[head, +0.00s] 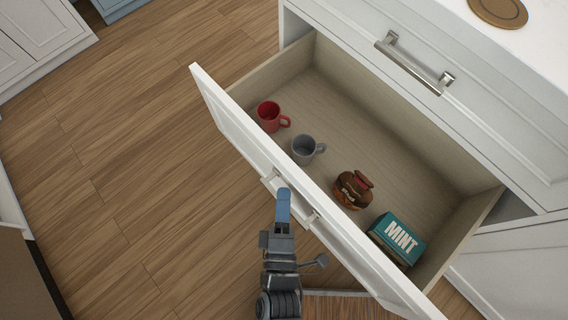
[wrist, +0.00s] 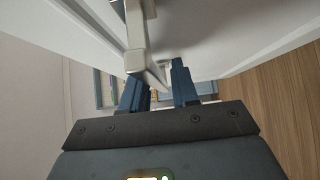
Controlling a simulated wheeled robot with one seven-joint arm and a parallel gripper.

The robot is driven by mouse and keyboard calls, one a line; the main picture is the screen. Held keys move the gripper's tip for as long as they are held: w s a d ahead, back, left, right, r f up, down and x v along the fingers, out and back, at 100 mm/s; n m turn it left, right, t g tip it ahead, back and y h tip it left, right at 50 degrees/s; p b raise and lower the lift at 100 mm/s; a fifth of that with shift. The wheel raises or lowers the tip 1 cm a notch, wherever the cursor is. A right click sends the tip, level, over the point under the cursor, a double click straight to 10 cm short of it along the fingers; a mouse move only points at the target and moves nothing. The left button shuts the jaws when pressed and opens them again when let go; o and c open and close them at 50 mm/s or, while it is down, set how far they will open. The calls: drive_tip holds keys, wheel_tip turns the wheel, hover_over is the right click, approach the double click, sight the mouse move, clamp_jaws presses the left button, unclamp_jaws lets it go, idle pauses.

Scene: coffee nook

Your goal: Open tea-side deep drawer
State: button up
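The deep drawer (head: 238,131) is pulled well out of the white cabinet, its inside widely exposed. Its bar handle (head: 312,220) is on the outer front face, partly hidden by my gripper. My gripper (head: 283,205) is at this handle, with blue fingers pointing toward the drawer front. In the wrist view, the fingers of my gripper (wrist: 160,80) stand apart. The handle (wrist: 136,35) reaches down beside the left finger, and a gap shows before the right finger. Whether it touches a finger is unclear.
The drawer holds a red mug (head: 269,116), a grey mug (head: 304,150), a brown jar (head: 352,189) and a teal MINT box (head: 397,239). A closed drawer with a metal handle (head: 414,64) is above. Wooden floor (head: 120,150) is clear at left.

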drive_tip(key=shift+o, duration=0.5)
drive_tip(key=s, duration=0.7)
drive_tip(key=shift+s, duration=0.35)
